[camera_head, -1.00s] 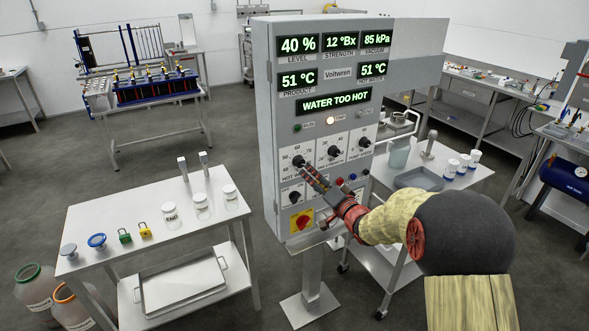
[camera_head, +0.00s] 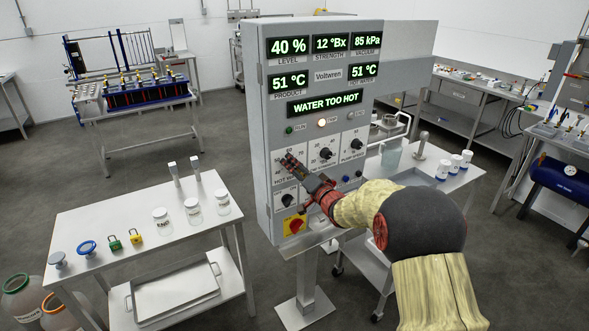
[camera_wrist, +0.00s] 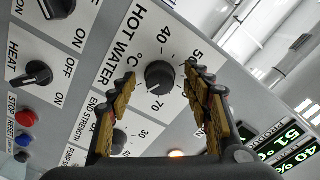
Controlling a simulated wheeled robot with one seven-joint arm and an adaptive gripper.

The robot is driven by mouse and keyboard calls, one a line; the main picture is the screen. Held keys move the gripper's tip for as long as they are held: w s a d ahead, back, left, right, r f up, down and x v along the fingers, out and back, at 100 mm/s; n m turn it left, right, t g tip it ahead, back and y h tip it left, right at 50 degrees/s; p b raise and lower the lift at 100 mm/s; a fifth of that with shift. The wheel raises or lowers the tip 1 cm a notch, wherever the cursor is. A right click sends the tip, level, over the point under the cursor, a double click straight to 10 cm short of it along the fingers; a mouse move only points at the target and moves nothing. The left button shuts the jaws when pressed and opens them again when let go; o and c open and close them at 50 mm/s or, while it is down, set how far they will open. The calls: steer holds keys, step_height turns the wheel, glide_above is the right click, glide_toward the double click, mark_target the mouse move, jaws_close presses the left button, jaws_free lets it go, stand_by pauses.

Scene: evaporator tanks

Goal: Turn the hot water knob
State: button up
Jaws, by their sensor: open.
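The hot water knob (camera_wrist: 160,75) is a round black dial with a pale pointer mark on a white label plate numbered 40 to 70. In the wrist view it lies between the fingertips of my gripper (camera_wrist: 160,72), one finger on each side. The fingers are spread. I cannot tell whether they touch the knob. In the head view my gripper (camera_head: 290,160) is at the left of the control panel (camera_head: 300,130) and covers the knob. The panel display (camera_head: 324,105) reads "WATER TOO HOT", and its hot water figure is 51 °C.
The end strength knob (camera_wrist: 118,140) sits close beside one finger. The heat knob (camera_wrist: 38,74) and the stop and reset buttons (camera_wrist: 24,120) are further left in the wrist view. A white table (camera_head: 110,215) with jars stands left of the panel; a steel cart (camera_head: 465,180) stands right.

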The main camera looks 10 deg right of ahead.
steer(key=shift+c, duration=0.8)
steer(key=c, duration=1)
steer(key=shift+f+n, duration=0.1)
steer(key=shift+n, duration=0.2)
steer(key=shift+f+n+b, duration=0.1)
steer(key=shift+n+b, duration=7.65)
steer(key=shift+n, duration=3.15)
steer(key=o, duration=1.1)
